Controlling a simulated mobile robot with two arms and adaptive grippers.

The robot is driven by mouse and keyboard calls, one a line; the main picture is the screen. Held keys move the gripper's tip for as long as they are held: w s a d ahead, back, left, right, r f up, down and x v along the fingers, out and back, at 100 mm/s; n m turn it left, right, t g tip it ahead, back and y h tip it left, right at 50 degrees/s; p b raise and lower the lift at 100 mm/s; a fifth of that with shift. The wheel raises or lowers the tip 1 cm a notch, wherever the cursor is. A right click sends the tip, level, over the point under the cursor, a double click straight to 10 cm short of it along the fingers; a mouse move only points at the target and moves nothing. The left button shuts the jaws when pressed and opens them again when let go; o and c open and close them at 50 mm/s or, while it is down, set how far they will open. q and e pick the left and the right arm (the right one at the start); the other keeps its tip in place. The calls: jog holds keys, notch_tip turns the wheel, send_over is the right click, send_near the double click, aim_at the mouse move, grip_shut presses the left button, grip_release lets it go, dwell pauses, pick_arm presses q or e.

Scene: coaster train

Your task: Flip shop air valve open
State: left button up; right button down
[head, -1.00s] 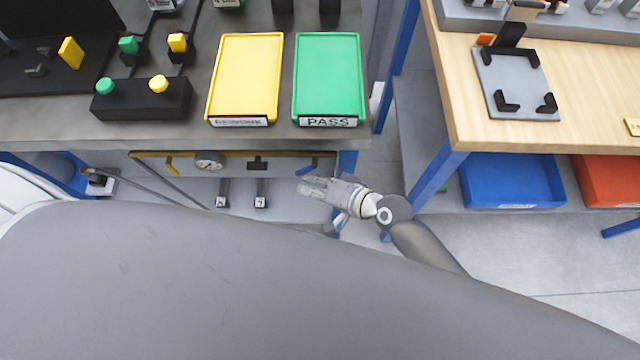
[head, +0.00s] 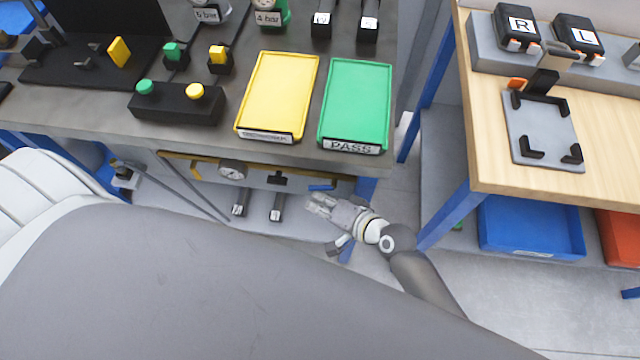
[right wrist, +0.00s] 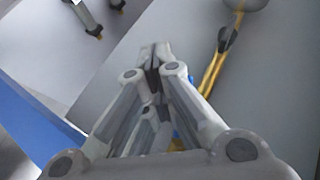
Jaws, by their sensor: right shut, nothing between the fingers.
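A brass-coloured air pipe (head: 262,163) runs along under the front edge of the dark workbench. No readable label marks which lever is the shop air valve. My right gripper (head: 314,205) is shut and empty, just below the blue lever in the head view; contact cannot be told. In the right wrist view its fingertips (right wrist: 155,52) meet, with the pipe (right wrist: 212,72) beyond to the right. My left gripper is out of view.
A yellow tray (head: 277,95) and a green PASS tray (head: 355,105) lie on the bench above. Two black hanging parts (head: 277,207) are left of my gripper. A blue bench leg (head: 362,190) stands close on its right. A blue bin (head: 530,228) is under the wooden table.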

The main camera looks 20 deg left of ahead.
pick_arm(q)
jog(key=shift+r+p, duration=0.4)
pick_arm(e)
jog(key=shift+a+r, duration=0.3)
jog(key=shift+r, duration=0.1)
dwell(0.9)
dwell(0.6)
